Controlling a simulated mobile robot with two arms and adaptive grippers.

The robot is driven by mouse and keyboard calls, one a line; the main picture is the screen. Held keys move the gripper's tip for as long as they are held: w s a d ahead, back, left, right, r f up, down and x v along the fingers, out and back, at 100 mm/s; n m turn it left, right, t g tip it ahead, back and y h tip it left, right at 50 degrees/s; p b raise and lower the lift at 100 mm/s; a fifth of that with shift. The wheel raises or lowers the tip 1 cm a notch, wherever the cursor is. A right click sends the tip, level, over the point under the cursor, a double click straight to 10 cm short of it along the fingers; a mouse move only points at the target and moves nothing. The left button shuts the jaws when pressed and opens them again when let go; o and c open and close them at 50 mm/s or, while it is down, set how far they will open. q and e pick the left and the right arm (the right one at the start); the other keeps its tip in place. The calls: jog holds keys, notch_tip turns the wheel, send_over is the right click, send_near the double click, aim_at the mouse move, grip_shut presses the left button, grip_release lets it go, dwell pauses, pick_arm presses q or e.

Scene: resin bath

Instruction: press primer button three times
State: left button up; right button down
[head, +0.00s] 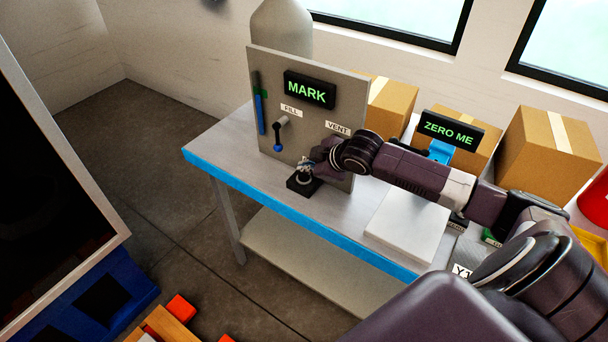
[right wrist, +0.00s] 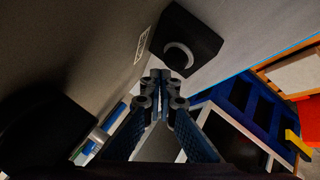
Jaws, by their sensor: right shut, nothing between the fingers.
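The primer button is most likely the small black box (head: 301,187) on the table in front of the grey panel (head: 266,85). In the right wrist view the black box (right wrist: 205,35) shows a pale curved rim on its face. My right gripper (head: 307,170) is shut and empty, with its fingers pointing down at the box. In the right wrist view its fingertips (right wrist: 160,76) end close beside the box; I cannot tell whether they touch it. In the head view the gripper partly hides the box's top. My left gripper is not in view.
The panel carries a "MARK" display (head: 310,90) and a blue-tipped lever (head: 279,136) under "FILL". My right arm passes before the "VENT" side. A white block (head: 407,228), a "ZERO ME" display (head: 451,130) and cardboard boxes (head: 548,146) stand to the right. The table's blue front edge (head: 270,205) is near.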

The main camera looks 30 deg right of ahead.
aim_at(305, 177)
dwell(0.5)
jog(key=shift+f, duration=0.45)
jog(key=shift+f, duration=0.6)
dwell(0.8)
jog(key=shift+r, duration=0.1)
jog(key=shift+r+p, duration=0.95)
jog(key=shift+p, duration=0.25)
notch_tip(305, 177, up, 5)
jog(key=p, duration=0.5)
